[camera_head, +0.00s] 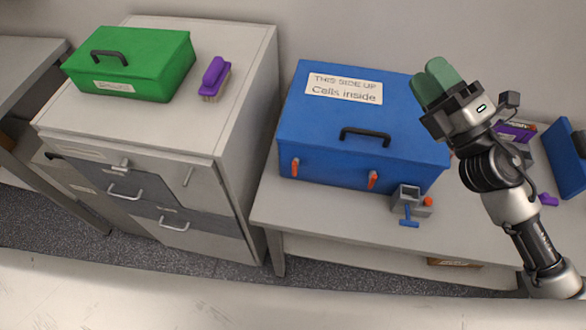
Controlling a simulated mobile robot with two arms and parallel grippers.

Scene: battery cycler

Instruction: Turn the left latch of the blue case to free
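The blue case (330,130) stands shut on a light bench, with a black handle and a "THIS SIDE UP / Cells inside" label on its lid. Its left latch (295,167) is a small orange-red lever on the front face, roughly upright. A second orange-red latch (372,180) sits further right on the same face, slightly tilted. My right gripper (433,82) is raised at the case's right side, its green fingers together with nothing seen between them, apart from both latches. It hides part of the case's right end. My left gripper is not in view.
A grey clamp-like device (411,203) with a blue lever stands just in front of the case's right end. A green case (130,65) and a purple brush (215,78) sit on the cabinet at left. Another blue object (567,155) is at far right. The bench before the left latch is clear.

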